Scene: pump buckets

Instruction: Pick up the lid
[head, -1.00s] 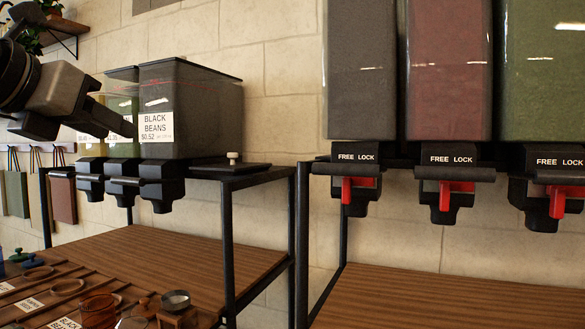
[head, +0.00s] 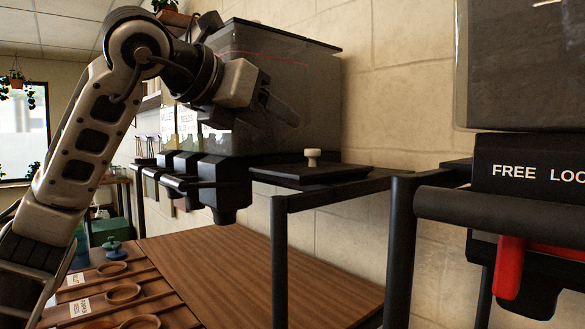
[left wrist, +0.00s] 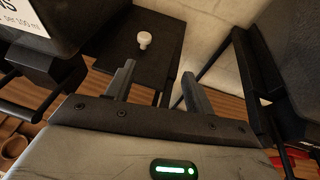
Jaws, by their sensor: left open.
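The lid (head: 325,175) is a flat black plate with a cream knob (head: 313,157). It lies on top of the black metal rack, right of the dark bins. My left gripper (head: 285,110) is open and empty in front of the large bin, above and left of the knob and apart from it. In the left wrist view, the lid (left wrist: 160,65) and its knob (left wrist: 144,40) show beyond the two open fingers (left wrist: 158,75). The knob is left of the gap's middle. My right gripper is in neither view.
The large dark bin (head: 270,80) stands close to my left gripper. A second rack (head: 402,240) with a red-handled dispenser (head: 508,265) is at the right. Wooden trays with round brown rings (head: 123,293) lie low at the left.

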